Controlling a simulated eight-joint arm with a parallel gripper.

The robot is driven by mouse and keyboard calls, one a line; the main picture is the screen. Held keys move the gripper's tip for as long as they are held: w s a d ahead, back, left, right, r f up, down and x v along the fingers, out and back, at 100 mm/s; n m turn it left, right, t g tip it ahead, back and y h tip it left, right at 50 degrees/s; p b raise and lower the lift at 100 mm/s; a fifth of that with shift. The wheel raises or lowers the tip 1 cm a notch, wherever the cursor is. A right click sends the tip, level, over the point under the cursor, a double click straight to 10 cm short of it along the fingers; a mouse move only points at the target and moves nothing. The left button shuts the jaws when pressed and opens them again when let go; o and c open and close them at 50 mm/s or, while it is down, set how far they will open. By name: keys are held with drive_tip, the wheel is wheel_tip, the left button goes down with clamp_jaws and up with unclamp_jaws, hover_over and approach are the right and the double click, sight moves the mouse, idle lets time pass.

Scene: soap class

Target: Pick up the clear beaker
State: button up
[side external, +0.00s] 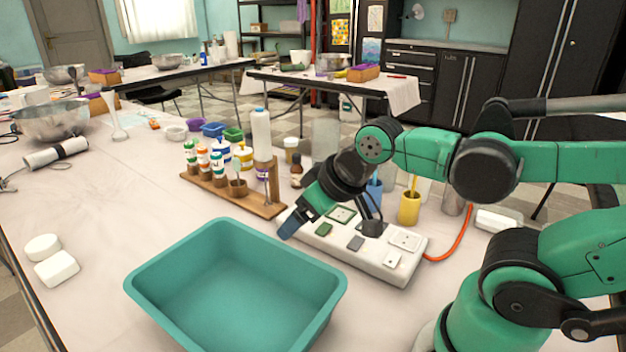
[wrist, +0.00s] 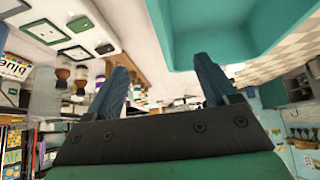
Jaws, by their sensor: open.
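A clear, see-through vessel (side external: 325,138) that looks like the beaker stands behind my arm at the back of the table in the side view, its lower part hidden by the arm. A pale translucent shape at the left of the wrist view (wrist: 42,95) may be the same beaker; I cannot tell. My gripper (side external: 289,226) points down and left, between the teal tub and the white power strip, apart from the beaker. In the wrist view the two blue fingers of my gripper (wrist: 162,85) are spread, with nothing between them.
The teal tub (side external: 158,262) stands in front. The white power strip (side external: 375,262) is beside my gripper. A wooden rack (side external: 222,188) with several bottles stands behind. A yellow cup (side external: 409,208) and orange cable (side external: 462,238) are to the right.

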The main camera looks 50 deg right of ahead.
drive_tip(key=w+d+r+m+g+h, duration=0.1)
drive_tip(key=w+d+m+g+h, duration=0.1)
drive_tip(key=w+d+m+h, duration=0.45)
drive_tip(key=m+g+h, duration=0.5)
drive_tip(key=m+g, duration=0.5)
drive_tip(key=m, duration=0.6)
approach(387, 169)
drive_tip(key=w+d+f, duration=0.1)
drive_tip(key=w, duration=0.1)
drive_tip(key=x, duration=0.6)
drive_tip(key=shift+s+d+f, duration=0.1)
drive_tip(key=shift+s+f, duration=0.1)
drive_tip(key=x, duration=0.5)
drive_tip(key=shift+s+d+r, duration=0.15)
drive_tip(key=shift+s+r, duration=0.05)
drive_tip(key=c, duration=0.9)
drive_tip(key=shift+r, duration=0.1)
drive_tip(key=shift+c, duration=0.2)
